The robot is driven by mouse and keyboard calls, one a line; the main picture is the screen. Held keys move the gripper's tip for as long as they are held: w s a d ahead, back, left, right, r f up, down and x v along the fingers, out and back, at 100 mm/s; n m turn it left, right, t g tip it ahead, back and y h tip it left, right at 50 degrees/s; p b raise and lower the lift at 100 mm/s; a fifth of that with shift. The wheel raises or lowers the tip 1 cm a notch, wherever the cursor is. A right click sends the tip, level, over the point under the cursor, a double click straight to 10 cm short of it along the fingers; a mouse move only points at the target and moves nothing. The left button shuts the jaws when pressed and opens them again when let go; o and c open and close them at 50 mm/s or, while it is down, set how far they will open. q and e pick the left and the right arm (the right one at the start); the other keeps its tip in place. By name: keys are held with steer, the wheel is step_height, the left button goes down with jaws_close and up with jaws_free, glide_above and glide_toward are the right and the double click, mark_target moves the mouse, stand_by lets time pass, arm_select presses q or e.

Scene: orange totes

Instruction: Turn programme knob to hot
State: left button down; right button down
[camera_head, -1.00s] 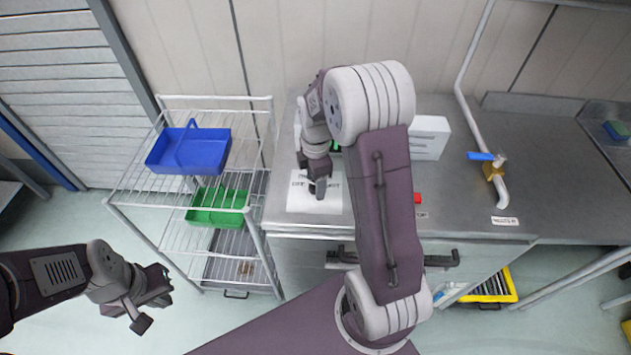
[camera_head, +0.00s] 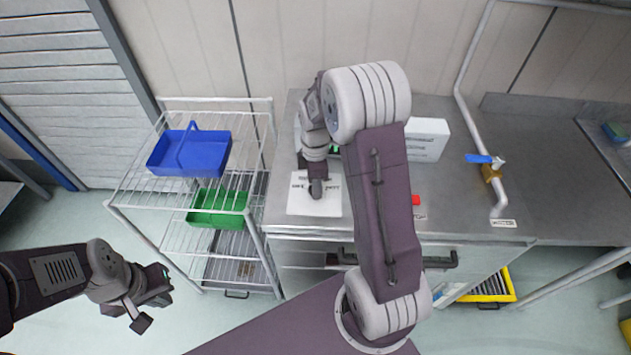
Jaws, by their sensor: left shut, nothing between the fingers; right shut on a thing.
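A white label plate (camera_head: 300,207) with dark lettering lies on the steel machine top, left of my big arm link. My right gripper (camera_head: 317,188) points down over the middle of this plate and is shut on the programme knob. The knob itself is hidden under the gripper, so its pointing direction cannot be told. The lettering is too small to read surely. My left gripper (camera_head: 150,298) is shut and empty, low at the left, above the floor and away from the machine.
A wire rack (camera_head: 165,222) with a blue tray (camera_head: 190,155) and a green tray (camera_head: 217,205) stands left of the machine. A red button (camera_head: 416,200), a white box (camera_head: 427,139) and a pipe with a blue-handled valve (camera_head: 480,158) are on the right. My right arm hides the machine's middle.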

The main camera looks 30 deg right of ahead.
steer(key=m+p, duration=0.1)
steer(key=m, duration=0.1)
steer(key=m+p, duration=0.1)
steer(key=m, duration=0.2)
steer(key=shift+r+m, duration=0.2)
steer(key=shift+m, duration=0.1)
steer(key=m+p, duration=0.2)
steer(key=m, duration=0.4)
steer(key=shift+w, duration=0.1)
steer(key=m+p, duration=0.1)
steer(key=m, duration=0.5)
steer(key=shift+m+p, duration=0.3)
steer(key=shift+p, duration=0.1)
steer(key=m+p, duration=0.1)
steer(key=m, duration=0.5)
steer(key=shift+m, duration=0.3)
steer(key=c, duration=0.9)
jaws_free()
steer(key=shift+f, duration=0.1)
step_height(320, 180, up, 9)
steer(key=shift+b, duration=0.4)
